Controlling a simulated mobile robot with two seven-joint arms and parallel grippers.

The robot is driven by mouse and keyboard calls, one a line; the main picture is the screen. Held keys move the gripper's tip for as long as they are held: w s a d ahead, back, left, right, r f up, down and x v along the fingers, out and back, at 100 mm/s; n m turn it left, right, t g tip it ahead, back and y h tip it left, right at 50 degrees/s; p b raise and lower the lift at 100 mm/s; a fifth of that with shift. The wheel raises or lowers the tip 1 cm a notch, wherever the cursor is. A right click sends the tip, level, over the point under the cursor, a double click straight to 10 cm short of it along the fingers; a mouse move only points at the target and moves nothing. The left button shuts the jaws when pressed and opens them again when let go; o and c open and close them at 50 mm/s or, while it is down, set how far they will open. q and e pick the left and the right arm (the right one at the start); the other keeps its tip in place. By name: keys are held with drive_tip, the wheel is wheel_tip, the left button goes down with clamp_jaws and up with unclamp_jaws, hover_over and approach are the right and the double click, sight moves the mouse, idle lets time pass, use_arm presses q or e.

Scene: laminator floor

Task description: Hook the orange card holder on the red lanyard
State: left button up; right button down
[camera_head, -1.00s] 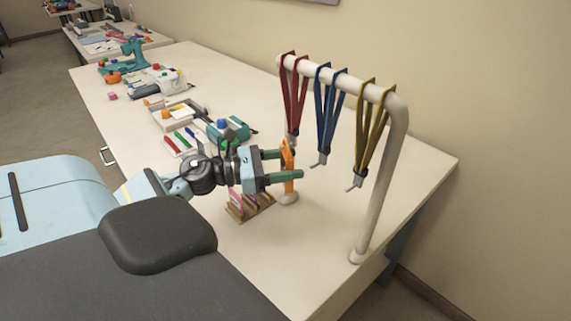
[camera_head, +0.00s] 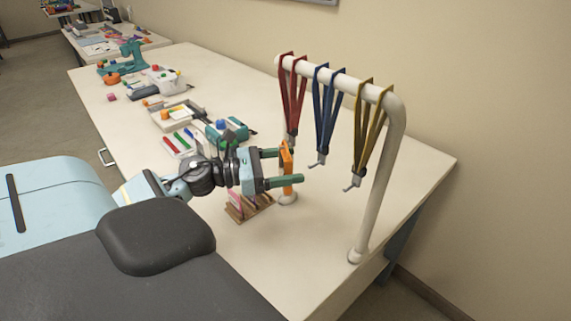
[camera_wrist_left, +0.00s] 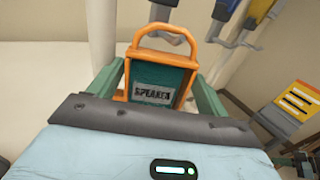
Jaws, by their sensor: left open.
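The orange card holder (camera_head: 287,158) is upright below the red lanyard (camera_head: 292,95), in front of the rack's far post. In the left wrist view the holder (camera_wrist_left: 137,52) has a dark green card reading SPEAKER and an open loop on top. The red lanyard's end (camera_wrist_left: 160,11) comes down there, and its grey hook appears to pass through the loop. My left gripper (camera_head: 277,168) is open, one finger on each side of the holder; I cannot tell whether either touches it. My right gripper is not in view.
A blue lanyard (camera_head: 323,112) and a yellow lanyard (camera_head: 368,130) hang beside the red one on the white rack (camera_head: 375,215). A wooden card stand (camera_head: 238,212) is below my gripper. A tray of markers (camera_head: 180,143) and several tools lie farther back. The table front right is clear.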

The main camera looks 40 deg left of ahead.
use_arm(q)
drive_tip(key=shift+w+a, duration=0.1)
drive_tip(key=shift+a, duration=0.2)
drive_tip(key=shift+s+a, duration=0.3)
drive_tip(key=shift+s, duration=0.15)
drive_tip(key=b+v, duration=0.1)
drive_tip(key=v, duration=0.3)
drive_tip(key=shift+s+a+f, duration=0.1)
drive_tip(key=shift+s+a, duration=0.1)
drive_tip(key=shift+s, duration=0.15)
drive_tip(key=shift+v, duration=0.9)
drive_tip(key=shift+s+d, duration=0.15)
